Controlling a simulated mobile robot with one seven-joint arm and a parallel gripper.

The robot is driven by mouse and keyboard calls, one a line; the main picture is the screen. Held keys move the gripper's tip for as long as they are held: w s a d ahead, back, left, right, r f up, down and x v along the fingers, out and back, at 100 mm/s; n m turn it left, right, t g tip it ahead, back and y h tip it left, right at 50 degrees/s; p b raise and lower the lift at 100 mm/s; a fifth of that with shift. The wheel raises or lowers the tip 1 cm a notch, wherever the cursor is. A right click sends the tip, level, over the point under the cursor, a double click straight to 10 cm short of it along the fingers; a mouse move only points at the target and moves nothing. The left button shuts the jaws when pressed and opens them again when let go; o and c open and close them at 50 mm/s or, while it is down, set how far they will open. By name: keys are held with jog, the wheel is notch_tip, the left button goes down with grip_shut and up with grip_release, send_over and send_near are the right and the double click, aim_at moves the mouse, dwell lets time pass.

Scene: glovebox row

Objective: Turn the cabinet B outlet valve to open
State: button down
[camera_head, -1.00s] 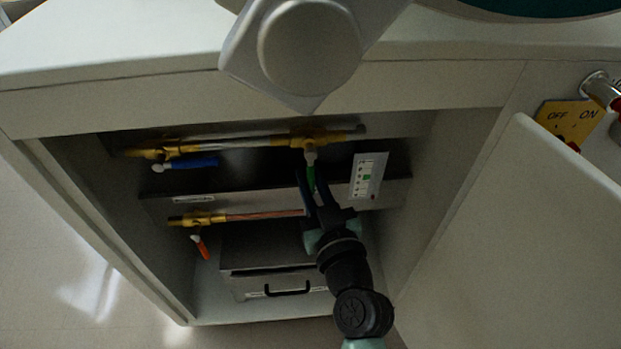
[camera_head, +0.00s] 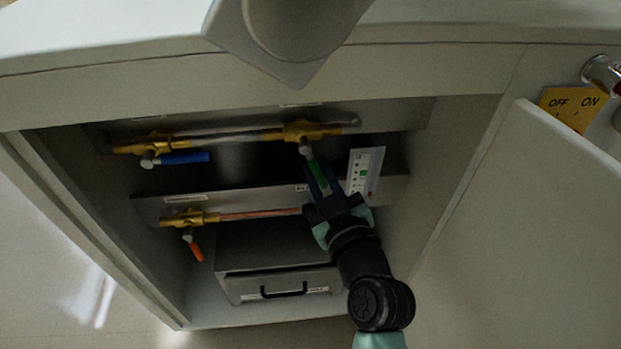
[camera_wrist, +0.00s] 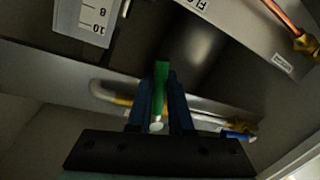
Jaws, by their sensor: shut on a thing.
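A green valve handle (camera_head: 316,170) hangs from a brass valve (camera_head: 303,131) at the right end of the upper pipe, its lower end tilted to the right. My gripper (camera_head: 321,184) is shut on this green handle from below. In the wrist view the green handle (camera_wrist: 161,76) stands between the two dark fingers (camera_wrist: 161,104). The fingers cover its sides. I cannot read which label belongs to this valve.
A blue-handled valve (camera_head: 186,157) is at the upper left, an orange-handled one (camera_head: 195,249) below it. A gauge card (camera_head: 365,172) is close right of my gripper. A metal box (camera_head: 275,273) stands beneath. The open door (camera_head: 520,230) is at right.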

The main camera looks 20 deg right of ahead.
jog(key=shift+s+d+r+n+g+h+p, duration=0.2)
jog(key=shift+d+r+n, duration=0.3)
jog(key=shift+n, duration=0.65)
jog(key=shift+s+d+r+n+g+h+p, duration=0.2)
jog(key=shift+d+r+n, duration=0.3)
jog(key=shift+n, duration=0.7)
jog(key=shift+s+d+r+n+g+h+b, duration=0.1)
jog(key=shift+d+r+n+g+h, duration=0.4)
jog(key=shift+n, duration=0.65)
jog(key=shift+d+f, duration=0.1)
jog(key=shift+d, duration=0.05)
jog(key=c, duration=0.8)
grip_release()
jog(key=shift+c, duration=0.2)
jog(key=shift+t, duration=0.3)
